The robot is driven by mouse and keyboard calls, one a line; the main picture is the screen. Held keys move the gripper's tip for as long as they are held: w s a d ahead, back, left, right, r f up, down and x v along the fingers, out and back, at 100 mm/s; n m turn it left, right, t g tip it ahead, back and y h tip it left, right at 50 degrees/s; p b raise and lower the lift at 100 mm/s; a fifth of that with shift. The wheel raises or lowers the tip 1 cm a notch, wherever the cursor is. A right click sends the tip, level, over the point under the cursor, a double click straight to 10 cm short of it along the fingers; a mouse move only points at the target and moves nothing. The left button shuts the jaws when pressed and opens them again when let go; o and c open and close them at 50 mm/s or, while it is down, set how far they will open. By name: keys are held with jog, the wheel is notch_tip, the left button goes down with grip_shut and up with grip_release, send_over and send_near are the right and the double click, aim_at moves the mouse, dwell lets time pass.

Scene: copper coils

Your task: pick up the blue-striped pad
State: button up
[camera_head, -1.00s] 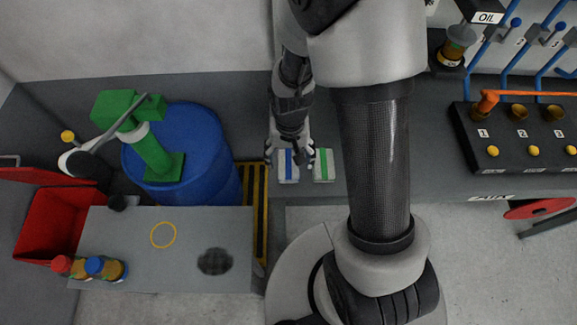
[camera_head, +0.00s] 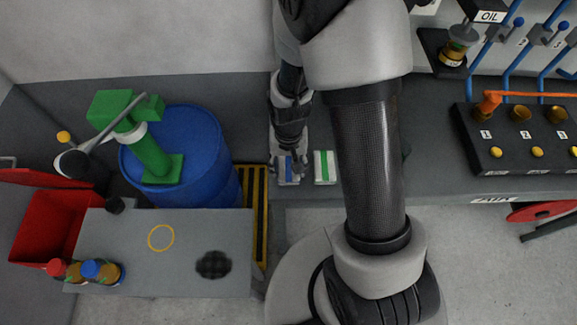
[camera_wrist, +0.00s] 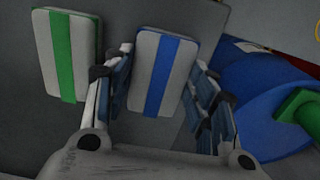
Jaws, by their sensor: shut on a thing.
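The blue-striped pad (camera_head: 287,170), white with one blue stripe, is at the grey bench's front edge in the head view, partly hidden by my gripper (camera_head: 288,176). In the wrist view the blue-striped pad (camera_wrist: 161,72) lies between the two fingers of my gripper (camera_wrist: 158,88), which is shut on its sides. I cannot tell whether the pad is clear of the bench. A similar pad with a green stripe (camera_head: 324,167) lies just to the right in the head view, apart from my gripper. The green-striped pad (camera_wrist: 66,50) is at the left in the wrist view.
A blue drum (camera_head: 196,150) with a green pump (camera_head: 150,150) stands left of my gripper. A low grey table (camera_head: 190,275) with bottles and a red box (camera_head: 45,228) are further left. A black block with brass cups (camera_head: 515,150) is on the bench at right.

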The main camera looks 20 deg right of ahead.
aim_at(289, 167)
jog(key=shift+r, duration=0.1)
jog(key=shift+c, duration=0.2)
notch_tip(289, 167, up, 20)
jog(key=p, duration=0.7)
